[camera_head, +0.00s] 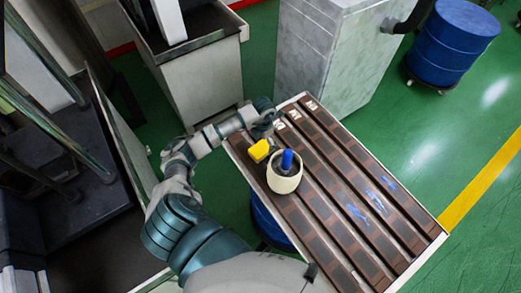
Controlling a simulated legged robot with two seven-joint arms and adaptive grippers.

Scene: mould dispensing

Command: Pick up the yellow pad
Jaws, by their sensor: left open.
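The yellow pad (259,151) is a small bright yellow block near the left edge of the brown slotted table (318,172). A cream round pot (284,183) stands just right of and below it, with a blue upright piece (287,160) in it. My left arm reaches up from the bottom, and its gripper (264,122) is over the table's upper left corner, just above the pad in the picture. The gripper is open, and I see nothing in it. Its fingertips are small and dark, so their exact gap to the pad is unclear. My right gripper is out of view.
Blue marks lie on the table's right part, and small white marks (311,105) at its top end. A grey cabinet (312,50) stands behind the table. A blue drum (452,42) is at the upper right. The green floor right of the table is clear.

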